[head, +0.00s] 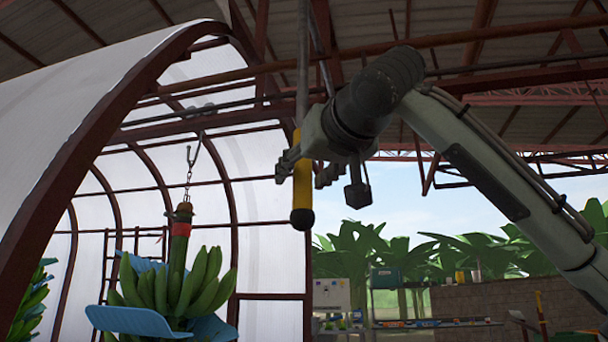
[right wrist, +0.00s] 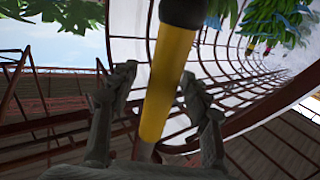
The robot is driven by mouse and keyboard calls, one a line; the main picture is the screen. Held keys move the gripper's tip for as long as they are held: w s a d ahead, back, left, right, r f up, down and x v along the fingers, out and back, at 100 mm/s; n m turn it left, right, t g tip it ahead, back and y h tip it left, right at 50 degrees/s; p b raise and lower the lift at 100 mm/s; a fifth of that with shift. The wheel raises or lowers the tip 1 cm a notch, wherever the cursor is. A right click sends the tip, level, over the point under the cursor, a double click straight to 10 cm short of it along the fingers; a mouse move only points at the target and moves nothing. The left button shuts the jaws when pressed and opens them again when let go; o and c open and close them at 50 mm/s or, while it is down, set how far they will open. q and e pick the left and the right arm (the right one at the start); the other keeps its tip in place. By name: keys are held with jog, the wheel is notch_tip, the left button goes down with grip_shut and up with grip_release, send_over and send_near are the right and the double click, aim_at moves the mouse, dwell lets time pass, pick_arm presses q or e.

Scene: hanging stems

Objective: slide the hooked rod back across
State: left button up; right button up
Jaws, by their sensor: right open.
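The hooked rod (head: 303,190) hangs upright in the middle of the head view. Its lower end is a yellow grip with a black tip, and a grey shaft runs up out of the top of the picture. Its hook is not in view. My right gripper (head: 290,163) is at the yellow grip. In the right wrist view the yellow rod (right wrist: 167,80) passes between the two spread fingers of my right gripper (right wrist: 158,88), with visible gaps on both sides. My left gripper is not in view.
A green banana bunch (head: 178,285) with blue sheets hangs from a chain (head: 188,170) at left, inside a white arched tunnel (head: 90,85). Red-brown rails (head: 440,38) cross overhead. Shelves (head: 425,322) and a block wall (head: 490,297) stand far back right.

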jog(key=v, duration=1.1)
jog(key=shift+s, duration=0.35)
jog(key=shift+r, duration=0.1)
